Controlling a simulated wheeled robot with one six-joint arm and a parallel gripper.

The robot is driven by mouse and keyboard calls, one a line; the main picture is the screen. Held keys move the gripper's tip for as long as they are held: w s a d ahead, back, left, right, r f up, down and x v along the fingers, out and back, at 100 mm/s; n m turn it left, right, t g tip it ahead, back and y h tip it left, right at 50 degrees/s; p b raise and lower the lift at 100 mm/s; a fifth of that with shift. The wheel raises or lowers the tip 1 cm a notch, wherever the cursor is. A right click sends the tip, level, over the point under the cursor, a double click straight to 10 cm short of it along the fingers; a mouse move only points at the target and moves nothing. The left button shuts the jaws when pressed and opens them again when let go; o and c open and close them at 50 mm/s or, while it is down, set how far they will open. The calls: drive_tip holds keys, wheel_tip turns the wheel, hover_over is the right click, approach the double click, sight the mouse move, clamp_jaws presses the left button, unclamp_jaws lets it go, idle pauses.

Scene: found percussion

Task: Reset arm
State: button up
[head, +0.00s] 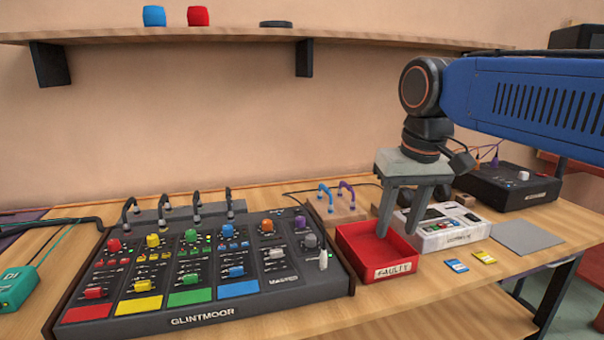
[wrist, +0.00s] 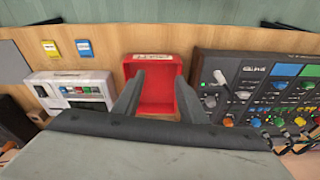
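My gripper (head: 402,212) is at the end of the blue arm, pointing down over the red tray (head: 352,246) labelled FAULTY. Its two fingers are apart with nothing between them. In the wrist view my gripper (wrist: 157,108) shows both fingers spread over the red tray (wrist: 172,62), whose visible floor looks empty. In the head view part of the tray's inside is hidden by its walls and the fingers.
A mixer labelled GLINTMOOR (head: 205,265) stands left of the tray. A white device (head: 444,229) stands to its right, with blue (head: 456,265) and yellow (head: 483,257) cards in front. A shelf (head: 240,38) runs above. A grey pad (head: 528,238) lies at right.

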drive_tip(key=s+d+f+t, duration=0.1)
drive_tip(key=s+d+f, duration=0.4)
drive_tip(key=f, duration=0.4)
drive_tip(key=s+d+f+m+t, duration=0.1)
drive_tip(key=s+d+f, duration=0.4)
drive_tip(key=s+f, duration=0.3)
wheel_tip(320, 180, down, 2)
drive_tip(key=shift+s+d+f+m+t+h, duration=0.15)
drive_tip(key=shift+d+f+m+t+h, duration=0.15)
drive_tip(key=shift+d, duration=0.1)
